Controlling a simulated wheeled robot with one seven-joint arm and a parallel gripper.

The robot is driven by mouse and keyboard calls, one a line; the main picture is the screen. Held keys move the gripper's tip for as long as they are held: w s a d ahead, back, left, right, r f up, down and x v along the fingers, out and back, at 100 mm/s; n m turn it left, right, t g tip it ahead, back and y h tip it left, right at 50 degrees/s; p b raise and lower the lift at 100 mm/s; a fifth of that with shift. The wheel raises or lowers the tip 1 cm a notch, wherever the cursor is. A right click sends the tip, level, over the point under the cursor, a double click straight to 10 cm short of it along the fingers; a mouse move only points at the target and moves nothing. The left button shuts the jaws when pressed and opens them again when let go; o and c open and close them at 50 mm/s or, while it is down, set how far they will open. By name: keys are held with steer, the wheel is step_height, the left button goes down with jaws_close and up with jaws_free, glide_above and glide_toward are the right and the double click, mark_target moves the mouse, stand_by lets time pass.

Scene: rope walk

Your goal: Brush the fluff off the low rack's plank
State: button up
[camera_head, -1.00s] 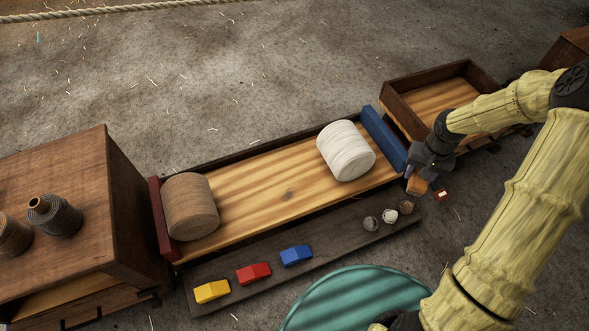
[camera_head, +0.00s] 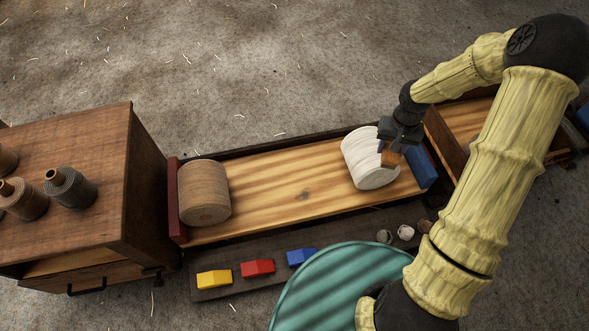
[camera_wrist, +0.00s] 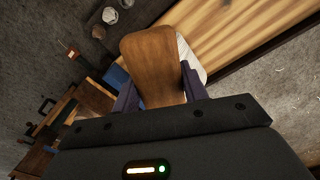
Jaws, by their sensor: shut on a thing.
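The low rack's plank (camera_head: 270,195) is pale striped wood between a dark red end block (camera_head: 178,200) and a blue end block (camera_head: 420,166). A brown spool (camera_head: 204,192) and a white spool (camera_head: 366,160) stand on the plank. My gripper (camera_head: 398,140) is over the white spool's right side, shut on a wooden-backed tool (camera_head: 391,158), probably the brush. The tool's brown back (camera_wrist: 150,60) fills the middle of the wrist view. Any bristles are hidden.
A dark board (camera_head: 340,236) in front of the rack bears yellow, red and blue blocks and small round pieces (camera_head: 405,232). A wooden cabinet (camera_head: 80,150) with dark spools stands left. A teal round top (camera_head: 330,290) is in front. Another open box (camera_head: 465,120) stands right.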

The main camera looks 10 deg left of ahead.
steer(key=shift+a, duration=0.2)
steer(key=shift+a+f, duration=0.15)
steer(key=shift+a, duration=0.1)
steer(key=w+a+f+m+b, duration=0.25)
steer(key=a+f+b, duration=0.25)
steer(key=a+f, duration=0.85)
steer(key=m+b, duration=0.1)
steer(key=b, duration=0.3)
glide_above(301, 188)
step_height(301, 188, down, 11)
steer(key=shift+w+a+f, duration=0.1)
steer(key=shift+f, duration=0.05)
steer(key=shift+f+b, duration=2.15)
steer(key=shift+f, duration=0.9)
steer(key=shift+f+b, duration=0.55)
steer(key=shift+f, duration=0.4)
